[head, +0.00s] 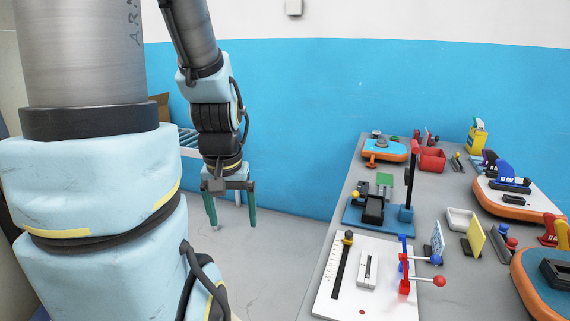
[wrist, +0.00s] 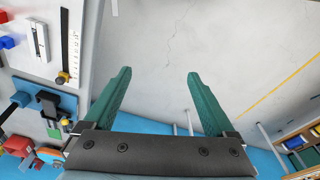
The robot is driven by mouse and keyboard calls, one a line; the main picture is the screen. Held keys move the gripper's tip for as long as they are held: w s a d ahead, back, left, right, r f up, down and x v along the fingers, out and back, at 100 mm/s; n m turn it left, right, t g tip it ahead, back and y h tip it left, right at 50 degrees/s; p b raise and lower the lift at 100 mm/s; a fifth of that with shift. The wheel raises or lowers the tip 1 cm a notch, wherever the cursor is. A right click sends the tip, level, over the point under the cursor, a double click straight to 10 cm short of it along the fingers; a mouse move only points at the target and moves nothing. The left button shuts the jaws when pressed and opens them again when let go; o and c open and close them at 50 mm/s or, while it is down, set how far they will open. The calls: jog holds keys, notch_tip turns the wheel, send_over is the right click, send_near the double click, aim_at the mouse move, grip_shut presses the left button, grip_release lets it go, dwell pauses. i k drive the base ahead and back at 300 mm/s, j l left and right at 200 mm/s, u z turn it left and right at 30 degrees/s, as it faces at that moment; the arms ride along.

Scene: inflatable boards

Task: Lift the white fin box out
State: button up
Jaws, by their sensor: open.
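A small white block with a dark slot, which looks like the white fin box (head: 368,269), sits on a white panel (head: 335,300) at the near left of the grey table. In the wrist view the white block (wrist: 40,40) shows at the upper left. Whether it is recessed in the panel I cannot tell. My gripper (head: 232,222) hangs left of the table, over the floor, well apart from the block. Its green fingers point down, spread and empty; the wrist view shows the open gap (wrist: 159,74) over bare floor.
On the panel, a black slider with a yellow-topped knob (head: 348,238) and red and blue upright levers (head: 404,265) flank the block. Behind stands a blue fixture (head: 357,214) with a tall black post. Orange-edged boards (head: 550,290) line the right. Floor left of the table is clear.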

aim_at(367, 266)
jog(key=l+u, duration=0.1)
jog(key=u, duration=0.45)
jog(key=k+l+u, duration=0.6)
jog(key=k+l, duration=0.55)
jog(key=k+u, duration=0.05)
jog(key=k, duration=0.05)
